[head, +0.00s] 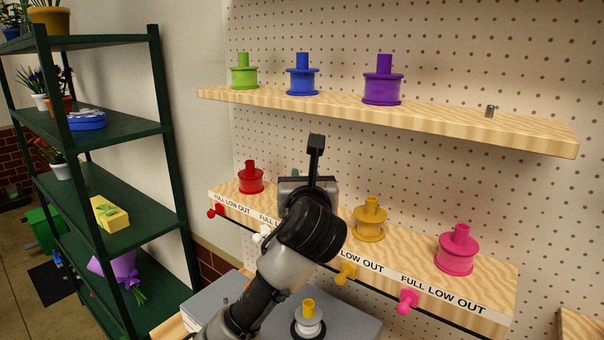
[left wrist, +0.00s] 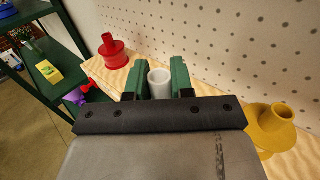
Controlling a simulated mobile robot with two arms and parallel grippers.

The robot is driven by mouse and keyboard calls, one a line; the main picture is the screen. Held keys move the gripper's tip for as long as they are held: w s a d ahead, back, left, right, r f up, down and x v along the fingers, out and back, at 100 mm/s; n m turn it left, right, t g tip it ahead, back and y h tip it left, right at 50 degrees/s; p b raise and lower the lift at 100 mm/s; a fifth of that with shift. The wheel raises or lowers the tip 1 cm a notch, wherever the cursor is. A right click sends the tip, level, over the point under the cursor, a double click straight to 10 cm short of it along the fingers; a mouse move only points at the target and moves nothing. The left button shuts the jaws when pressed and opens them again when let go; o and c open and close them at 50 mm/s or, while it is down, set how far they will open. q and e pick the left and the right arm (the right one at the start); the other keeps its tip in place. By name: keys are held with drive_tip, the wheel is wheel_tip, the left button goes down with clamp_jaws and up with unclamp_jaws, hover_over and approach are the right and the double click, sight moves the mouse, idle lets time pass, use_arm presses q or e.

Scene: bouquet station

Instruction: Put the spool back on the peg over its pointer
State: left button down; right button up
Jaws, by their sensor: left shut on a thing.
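My left gripper (head: 296,174) is over the lower shelf, between the red spool and the yellow spool. In the left wrist view its green fingers (left wrist: 160,80) are shut on the white spool (left wrist: 160,84), of which only the tube-like top shows. My arm hides this spool in the head view. The white pointer (head: 261,236) is on the shelf's front edge, partly behind my arm. The peg and the spool's base are hidden, so I cannot tell whether the spool is seated. My right gripper is not in view.
The lower shelf (head: 497,279) also bears a red spool (head: 250,180), a yellow spool (head: 369,222) and a pink spool (head: 456,254). Above, the upper shelf (head: 540,135) holds several spools and a bare metal peg (head: 491,111). A green rack (head: 160,110) stands left.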

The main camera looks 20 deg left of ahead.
use_arm(q)
drive_tip(key=p+x, duration=0.2)
drive_tip(key=x, duration=0.6)
wheel_tip(320, 180, down, 3)
drive_tip(key=shift+w+r+p, duration=0.1)
drive_tip(key=shift+p, duration=0.8)
drive_tip(key=shift+f, duration=0.35)
drive_tip(key=shift+f, duration=0.1)
drive_tip(key=c, duration=1)
unclamp_jaws()
